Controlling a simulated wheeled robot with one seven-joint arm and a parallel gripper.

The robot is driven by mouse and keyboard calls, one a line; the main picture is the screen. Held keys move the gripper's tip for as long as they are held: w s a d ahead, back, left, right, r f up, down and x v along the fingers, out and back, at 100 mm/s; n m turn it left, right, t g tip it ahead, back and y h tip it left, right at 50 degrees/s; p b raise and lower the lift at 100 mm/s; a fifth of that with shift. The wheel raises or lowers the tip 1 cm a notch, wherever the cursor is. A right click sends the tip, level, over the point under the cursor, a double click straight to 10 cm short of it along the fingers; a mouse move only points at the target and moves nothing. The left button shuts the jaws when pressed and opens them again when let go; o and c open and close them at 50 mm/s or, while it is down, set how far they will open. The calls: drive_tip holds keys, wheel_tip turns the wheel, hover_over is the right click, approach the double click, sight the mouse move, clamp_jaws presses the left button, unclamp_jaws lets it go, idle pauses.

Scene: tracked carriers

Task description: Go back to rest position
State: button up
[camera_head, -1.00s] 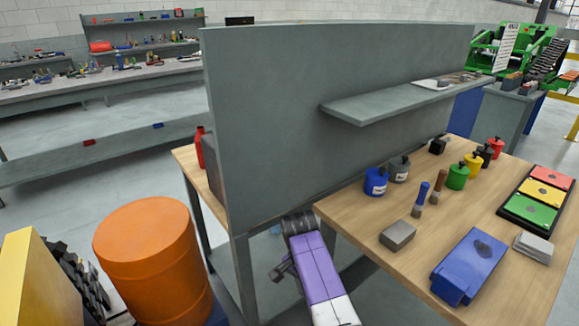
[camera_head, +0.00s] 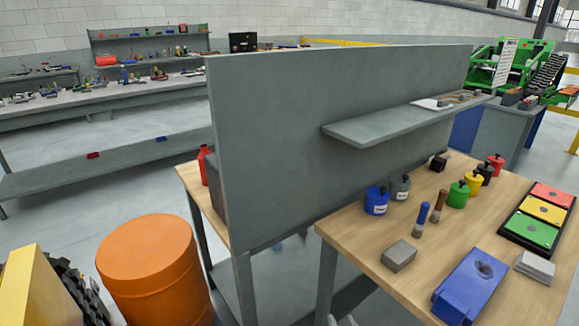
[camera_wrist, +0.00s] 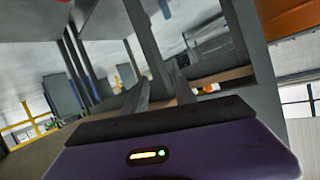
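My gripper (camera_wrist: 160,93) shows in the wrist view, with its two dark fingers apart and nothing visible between them. The purple wrist housing with a small lit indicator fills the bottom of that view. The wrist camera is tilted and looks past grey posts and table undersides. In the head view the gripper is out of sight; only a small pale piece, perhaps of my arm, shows at the bottom edge.
A wooden workbench (camera_head: 350,249) stands at the right, with paint pots, brushes, a blue box (camera_head: 470,287) and a colored tray (camera_head: 508,234). A tall grey panel (camera_head: 300,140) rises behind it. An orange barrel (camera_head: 150,265) and a yellow object (camera_head: 32,285) stand at lower left.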

drive_tip(key=s+d+r+p, duration=0.1)
drive_tip(key=s+r, duration=0.5)
drive_tip(key=s, duration=0.7)
drive_tip(key=s+d+r+h+p, duration=0.1)
drive_tip(key=s+d+r, duration=0.3)
drive_tip(key=s, duration=1)
drive_tip(key=s+d+r+t+p, duration=0.1)
drive_tip(key=s+d+r, duration=0.1)
drive_tip(key=s+r, duration=0.5)
drive_tip(key=s, duration=0.6)
drive_tip(key=shift+s+d+r+n+p, duration=0.2)
drive_tip(key=shift+r+n+p, duration=0.1)
drive_tip(key=shift+r+p, duration=0.1)
